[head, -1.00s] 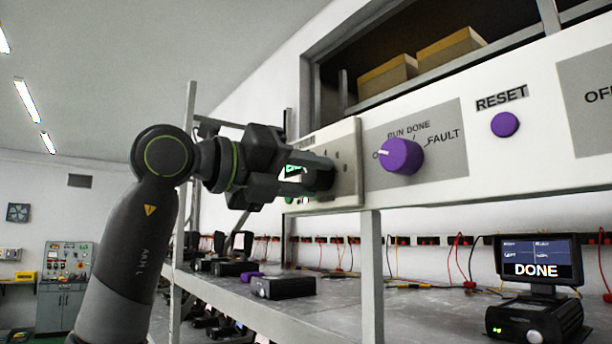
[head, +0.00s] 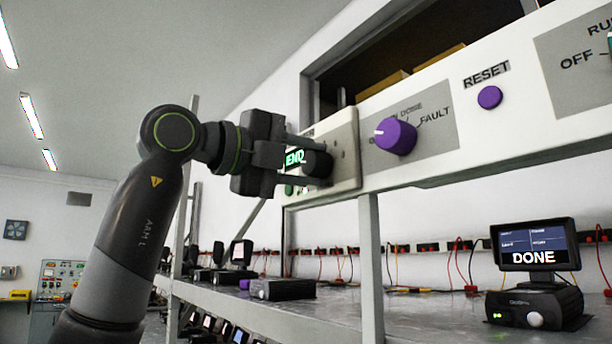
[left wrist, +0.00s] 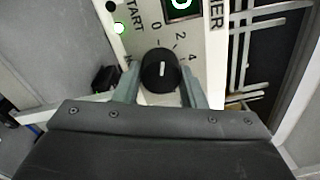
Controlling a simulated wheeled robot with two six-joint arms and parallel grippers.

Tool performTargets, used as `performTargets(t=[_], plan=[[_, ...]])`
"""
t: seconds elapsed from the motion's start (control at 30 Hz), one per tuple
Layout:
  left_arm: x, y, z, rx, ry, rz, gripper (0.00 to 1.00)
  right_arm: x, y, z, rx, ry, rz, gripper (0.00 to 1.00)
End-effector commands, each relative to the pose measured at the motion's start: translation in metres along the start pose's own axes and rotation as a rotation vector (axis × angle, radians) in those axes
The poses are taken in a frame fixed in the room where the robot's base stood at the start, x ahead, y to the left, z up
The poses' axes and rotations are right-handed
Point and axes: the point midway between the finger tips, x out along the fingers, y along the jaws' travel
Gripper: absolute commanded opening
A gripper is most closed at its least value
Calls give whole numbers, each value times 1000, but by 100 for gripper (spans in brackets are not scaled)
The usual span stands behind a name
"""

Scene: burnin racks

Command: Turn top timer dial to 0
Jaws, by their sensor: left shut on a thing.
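The timer dial (left wrist: 161,70) is a round black knob with a white pointer line, on a cream panel in the left wrist view. The line points roughly up the picture, towards the 0 mark (left wrist: 156,43); the exact alignment is hard to tell. The 2 and 4 marks lie to its right. My left gripper (left wrist: 161,84) is shut on the dial, a finger on each side. In the head view the dial (head: 319,163) sits between the fingers, partly hidden. A green timer display (head: 294,158) reads END. My right gripper is not in view.
To the right on the same beam are a purple selector knob (head: 395,136) and a purple RESET button (head: 489,97). A shelf (head: 340,309) below carries black devices and a small screen (head: 534,245) reading DONE. A grey post (head: 371,265) stands below the panel.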

Motion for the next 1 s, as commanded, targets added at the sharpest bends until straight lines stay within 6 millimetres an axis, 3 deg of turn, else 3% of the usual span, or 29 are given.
performTargets(t=[0.3,0.8,0.83,1.0], plan=[[0,1,0,-118,-4,-3,14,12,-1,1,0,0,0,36],[0,0,0,-140,-5,-4,14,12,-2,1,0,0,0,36],[0,0,0,-140,-5,-4,38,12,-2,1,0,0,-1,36],[0,0,0,-139,-5,-4,59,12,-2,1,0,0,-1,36]])
